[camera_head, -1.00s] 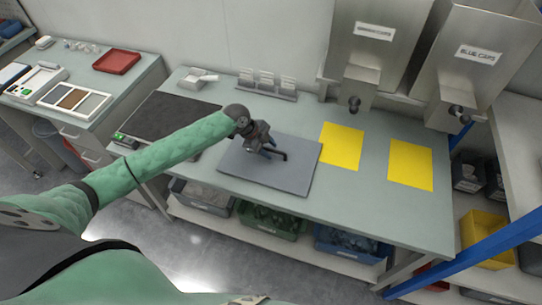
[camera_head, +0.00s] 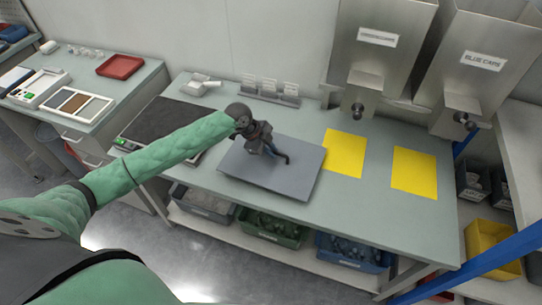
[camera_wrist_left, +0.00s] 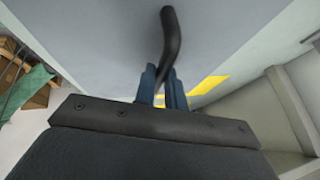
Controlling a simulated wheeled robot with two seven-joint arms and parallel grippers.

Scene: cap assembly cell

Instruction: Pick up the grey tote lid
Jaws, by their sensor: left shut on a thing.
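The grey tote lid (camera_head: 262,178) is a flat, roughly rectangular panel with a dark bent handle (camera_head: 285,159) on top, at the middle of the bench in the head view. My left gripper (camera_head: 271,151) is over the lid and shut on the handle. In the left wrist view, the blue fingers (camera_wrist_left: 163,88) close around the dark handle (camera_wrist_left: 170,35), with the grey lid surface (camera_wrist_left: 90,40) behind. The lid seems slightly raised, but its gap to the bench is hard to see. My right gripper is not in view.
Two yellow mats (camera_head: 345,154) (camera_head: 414,172) lie right of the lid, below steel cap dispensers (camera_head: 378,45). Bins (camera_head: 272,228) stand on the shelf below. A blue post (camera_head: 490,262) is at right.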

